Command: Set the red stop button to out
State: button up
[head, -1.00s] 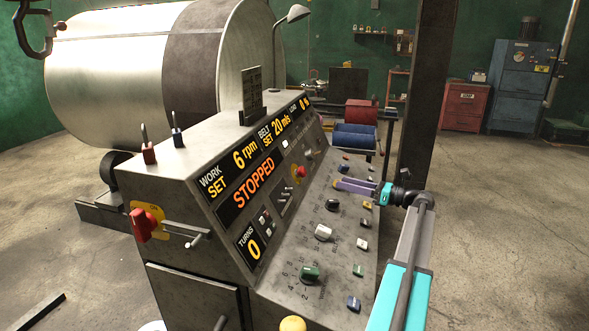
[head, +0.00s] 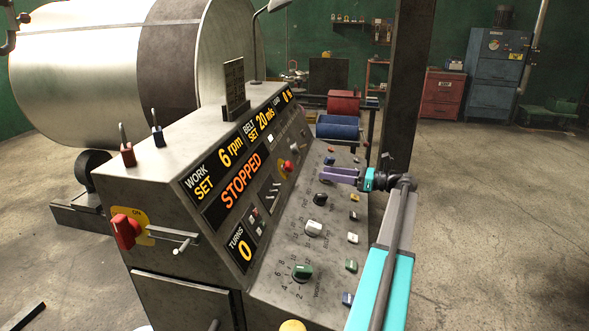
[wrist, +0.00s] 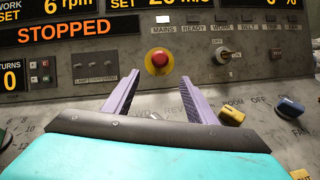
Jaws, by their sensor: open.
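The red stop button (head: 289,166) is a round red knob on a yellow surround, set on the sloping face of the grey control console. In the wrist view the stop button (wrist: 159,61) is straight ahead, above and between my fingertips. Whether it is in or out I cannot tell. My gripper (head: 327,173) is over the right part of the console in the head view, to the right of the button and apart from it. In the wrist view my gripper (wrist: 158,85) has its two purple fingers spread wide with nothing between them.
The display (head: 241,181) reads STOPPED. A lamp switch row (wrist: 96,66) is left of the button. An on-off switch (wrist: 223,53), a yellow knob (wrist: 232,112) and a blue knob (wrist: 289,107) are to the right. A green knob (head: 302,272) is lower on the console.

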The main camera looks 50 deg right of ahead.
aim_at(293, 168)
jog(key=p+x, duration=0.2)
jog(key=x, duration=1)
jog(key=shift+w+a, duration=0.2)
jog(key=shift+w, duration=0.1)
